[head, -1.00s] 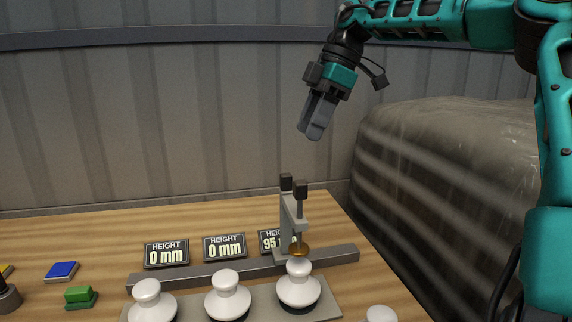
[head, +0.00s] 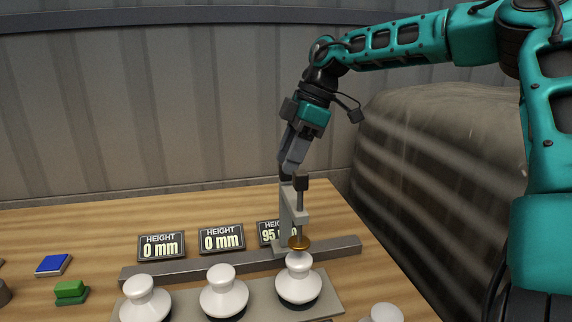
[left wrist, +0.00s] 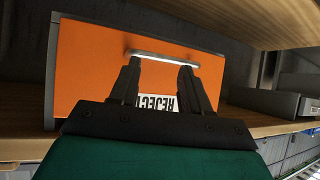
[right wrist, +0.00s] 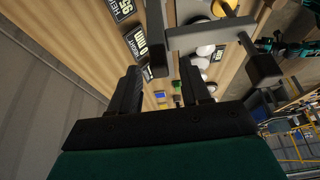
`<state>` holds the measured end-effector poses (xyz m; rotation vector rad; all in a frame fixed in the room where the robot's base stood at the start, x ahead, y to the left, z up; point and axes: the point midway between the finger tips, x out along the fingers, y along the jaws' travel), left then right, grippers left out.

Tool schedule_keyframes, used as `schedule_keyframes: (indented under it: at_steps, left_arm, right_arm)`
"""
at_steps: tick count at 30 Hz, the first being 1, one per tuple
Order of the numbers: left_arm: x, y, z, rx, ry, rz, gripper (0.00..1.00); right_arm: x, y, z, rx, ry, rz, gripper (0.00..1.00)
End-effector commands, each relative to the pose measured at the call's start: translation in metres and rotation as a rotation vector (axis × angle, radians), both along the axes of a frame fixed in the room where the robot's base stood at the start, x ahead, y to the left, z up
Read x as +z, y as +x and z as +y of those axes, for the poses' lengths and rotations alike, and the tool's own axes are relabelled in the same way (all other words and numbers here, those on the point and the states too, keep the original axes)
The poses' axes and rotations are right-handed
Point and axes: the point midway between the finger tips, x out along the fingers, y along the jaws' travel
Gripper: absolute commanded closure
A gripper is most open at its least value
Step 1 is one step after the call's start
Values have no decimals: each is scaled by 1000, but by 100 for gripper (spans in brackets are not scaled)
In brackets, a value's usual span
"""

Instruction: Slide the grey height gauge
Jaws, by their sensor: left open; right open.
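The grey height gauge (head: 287,222) stands on a dark rail (head: 215,269) at its right part. Its gold disc (head: 299,243) is over the rightmost white insulator on the plate (head: 298,285); I cannot tell if they touch. My right gripper (head: 291,170) is open, pointing down at the top of the gauge's rear post, partly hiding it. In the right wrist view, the post's dark top (right wrist: 158,62) shows between the open fingers; contact is unclear. My left gripper (left wrist: 160,66) is open before an orange REJECT drawer front (left wrist: 90,60), its fingertips by the silver handle (left wrist: 162,59).
Two displays (head: 161,246) (head: 221,239) read 0 mm; a third (head: 268,232), partly hidden by the gauge, shows 95. Two more insulators (head: 145,300) (head: 224,292) share the grey plate. Green (head: 71,290) and blue (head: 53,264) blocks lie left. Another white piece (head: 383,313) is at front right.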

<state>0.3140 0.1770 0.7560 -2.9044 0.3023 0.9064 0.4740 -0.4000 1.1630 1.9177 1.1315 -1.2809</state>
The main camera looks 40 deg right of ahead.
Motion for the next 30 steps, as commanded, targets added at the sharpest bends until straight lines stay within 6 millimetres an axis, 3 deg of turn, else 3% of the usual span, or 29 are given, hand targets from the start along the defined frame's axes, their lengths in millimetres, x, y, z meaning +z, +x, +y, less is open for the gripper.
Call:
schedule_keyframes:
  at_steps: [6,15,30]
  left_arm:
    - [0,0,0,1,1,1,53]
    - [0,0,0,1,1,0,53]
    - [0,0,0,1,-1,-1,53]
  right_arm:
    - [-17,3,6,0,0,0,53]
    - [-18,4,6,0,0,-1,53]
    - [-18,4,6,0,0,-1,100]
